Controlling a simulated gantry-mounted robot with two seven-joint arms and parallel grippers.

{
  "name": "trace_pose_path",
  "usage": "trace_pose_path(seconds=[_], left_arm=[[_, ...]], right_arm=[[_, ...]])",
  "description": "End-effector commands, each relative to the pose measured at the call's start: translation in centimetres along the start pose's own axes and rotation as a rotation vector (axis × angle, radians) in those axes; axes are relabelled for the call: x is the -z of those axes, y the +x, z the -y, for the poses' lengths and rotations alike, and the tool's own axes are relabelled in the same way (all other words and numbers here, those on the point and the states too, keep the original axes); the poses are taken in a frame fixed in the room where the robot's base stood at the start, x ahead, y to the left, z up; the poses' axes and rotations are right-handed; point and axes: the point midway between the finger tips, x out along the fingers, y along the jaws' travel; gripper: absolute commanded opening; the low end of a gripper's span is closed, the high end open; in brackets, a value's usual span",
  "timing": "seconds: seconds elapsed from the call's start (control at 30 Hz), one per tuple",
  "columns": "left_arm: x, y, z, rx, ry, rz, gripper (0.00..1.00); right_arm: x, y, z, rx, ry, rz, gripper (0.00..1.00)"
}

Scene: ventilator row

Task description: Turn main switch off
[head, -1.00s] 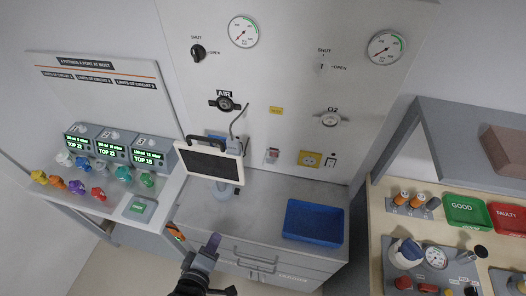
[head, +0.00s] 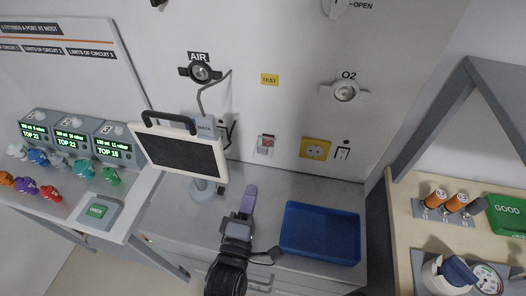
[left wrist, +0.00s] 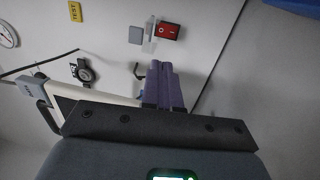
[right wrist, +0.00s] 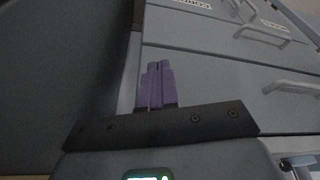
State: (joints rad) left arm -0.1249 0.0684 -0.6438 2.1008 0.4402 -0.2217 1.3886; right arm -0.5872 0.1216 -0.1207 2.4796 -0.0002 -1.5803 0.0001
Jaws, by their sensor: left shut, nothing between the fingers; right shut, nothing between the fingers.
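The main switch (head: 266,143) is a small red rocker on the back wall, below the yellow TEST label (head: 270,79). In the left wrist view the red switch (left wrist: 168,30) shows next to a clear flap-like piece and a grey square. My left gripper (head: 250,190) has purple fingers, shut and empty, over the counter below the switch and apart from it. The fingers (left wrist: 163,68) point toward the wall in the left wrist view. My right gripper (right wrist: 155,70) is shut and empty before grey drawer fronts; it is not in the head view.
A monitor (head: 182,152) on a stand is left of my left gripper. A blue tray (head: 320,258) is to its right on the counter. A yellow socket (head: 316,149) is right of the switch. The AIR (head: 200,73) and O2 (head: 344,92) fittings are higher up.

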Motion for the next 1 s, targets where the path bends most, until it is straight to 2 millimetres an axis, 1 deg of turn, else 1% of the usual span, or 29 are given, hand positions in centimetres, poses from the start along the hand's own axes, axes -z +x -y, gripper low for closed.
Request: trace_pose_path(seconds=[0.3, 0.47, 0.57, 0.67, 1.0], left_arm=[[0.0, 0.1, -0.1, 0.000, 0.000, 0.000, 0.00], [0.0, 0.8, -0.1, 0.000, 0.002, 0.000, 0.00], [0.0, 1.9, -0.2, -0.001, 0.003, -0.001, 0.00], [0.1, 3.4, -0.2, -0.001, 0.002, -0.001, 0.00], [0.1, 9.7, -0.3, -0.001, 0.003, -0.001, 0.00]], right_arm=[[0.3, -0.2, -0.1, -0.001, 0.000, -0.007, 0.00], [0.4, -0.4, -0.1, -0.001, 0.000, -0.008, 0.00], [0.5, -0.6, -0.1, -0.001, 0.000, -0.008, 0.00], [0.6, -0.9, -0.1, -0.002, 0.000, -0.009, 0.00], [1.0, -2.0, -0.2, -0.002, 0.001, -0.009, 0.00]])
